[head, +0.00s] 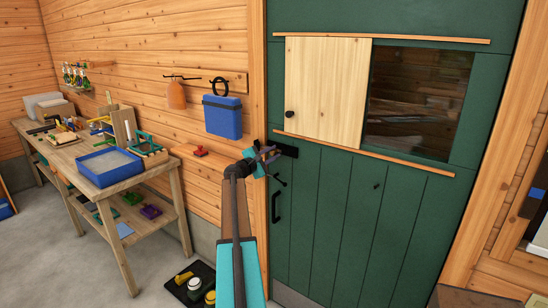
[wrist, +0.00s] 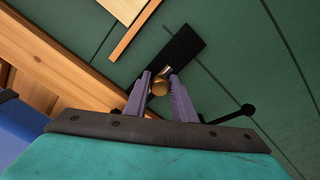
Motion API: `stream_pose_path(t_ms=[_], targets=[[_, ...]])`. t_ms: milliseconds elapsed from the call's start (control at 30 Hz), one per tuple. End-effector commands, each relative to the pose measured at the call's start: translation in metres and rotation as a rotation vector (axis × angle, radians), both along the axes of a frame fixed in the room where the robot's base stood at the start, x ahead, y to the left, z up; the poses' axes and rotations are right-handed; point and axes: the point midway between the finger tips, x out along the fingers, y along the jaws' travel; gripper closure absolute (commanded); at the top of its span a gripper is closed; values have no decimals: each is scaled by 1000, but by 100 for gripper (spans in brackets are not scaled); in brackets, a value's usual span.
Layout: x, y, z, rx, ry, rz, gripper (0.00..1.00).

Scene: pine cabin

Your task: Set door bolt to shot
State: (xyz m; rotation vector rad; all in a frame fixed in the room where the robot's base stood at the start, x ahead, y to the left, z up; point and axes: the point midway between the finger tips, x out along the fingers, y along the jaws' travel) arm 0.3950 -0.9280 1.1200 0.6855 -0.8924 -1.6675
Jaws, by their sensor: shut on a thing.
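The green door (head: 340,190) fills the right half of the head view. The door bolt's black plate (head: 288,149) sits near the door's left edge, and it also shows in the wrist view (wrist: 187,50). In the wrist view a round brass knob (wrist: 160,89) with a short metal stem stands in front of the plate. My gripper (wrist: 160,78), with purple fingers, is shut on this knob. In the head view my gripper (head: 267,156) covers the plate's left end. I cannot tell how far the bolt reaches toward the frame.
A black door handle (head: 276,206) is below the bolt. Above it, a pale sliding panel (head: 325,90) covers part of the window. A blue box (head: 222,117) and an orange bottle (head: 176,95) hang on the wall to the left. A cluttered workbench (head: 120,190) stands further left.

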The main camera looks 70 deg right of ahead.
Motion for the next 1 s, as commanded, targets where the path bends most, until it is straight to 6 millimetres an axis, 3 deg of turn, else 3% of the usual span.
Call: stream_pose_path(t_ms=[167, 200, 300, 733, 1000], targets=[[5, -1, 5, -5, 10, 12, 100], [5, -1, 5, -5, 10, 12, 75], [5, -1, 5, -5, 8, 12, 60], [4, 3, 2, -2, 3, 8, 60], [9, 24, 0, -3, 2, 8, 60]])
